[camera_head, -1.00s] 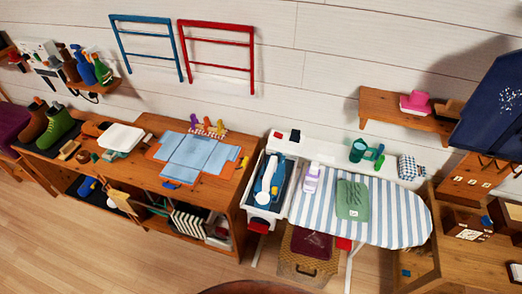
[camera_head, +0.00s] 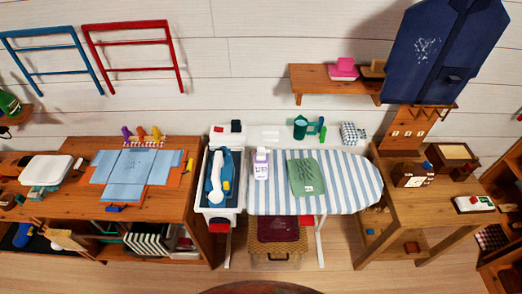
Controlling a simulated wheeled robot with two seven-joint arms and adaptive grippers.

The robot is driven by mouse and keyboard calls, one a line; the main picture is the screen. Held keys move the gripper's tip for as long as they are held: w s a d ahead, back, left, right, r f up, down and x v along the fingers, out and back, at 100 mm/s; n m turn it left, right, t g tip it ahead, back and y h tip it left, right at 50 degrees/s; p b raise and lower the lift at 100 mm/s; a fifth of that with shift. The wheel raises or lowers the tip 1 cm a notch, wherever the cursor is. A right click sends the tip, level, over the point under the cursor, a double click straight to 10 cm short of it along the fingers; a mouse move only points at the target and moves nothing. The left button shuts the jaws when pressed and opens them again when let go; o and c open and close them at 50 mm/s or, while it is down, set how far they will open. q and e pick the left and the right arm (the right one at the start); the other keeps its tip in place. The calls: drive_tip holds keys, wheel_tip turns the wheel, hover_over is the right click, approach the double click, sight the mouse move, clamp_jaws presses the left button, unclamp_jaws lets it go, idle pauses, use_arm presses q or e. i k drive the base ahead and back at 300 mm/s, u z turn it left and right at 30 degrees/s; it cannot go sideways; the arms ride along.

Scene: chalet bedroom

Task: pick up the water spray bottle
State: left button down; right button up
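A white bottle with purple markings (camera_head: 262,164) stands at the left end of the striped ironing board (camera_head: 340,196), beside a folded green cloth (camera_head: 307,177). A green bottle-like object (camera_head: 9,103) on a small wall shelf is cut off by the left edge. A dark green object (camera_head: 300,128) with another green piece beside it sits on the white ledge behind the board. I cannot tell for sure which of these is the water spray bottle. Neither of my grippers is in view.
A white tub with a blue and white iron-like object (camera_head: 217,180) adjoins the board's left end. A wooden workbench (camera_head: 185,200) with blue cloth is left; a wooden table (camera_head: 395,215) with boxes is right. A basket (camera_head: 277,240) is under the board. Wooden floor lies in front.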

sight(260, 161)
drive_tip(key=u, duration=2.5)
drive_tip(key=i, duration=1.55)
drive_tip(key=z, duration=2.65)
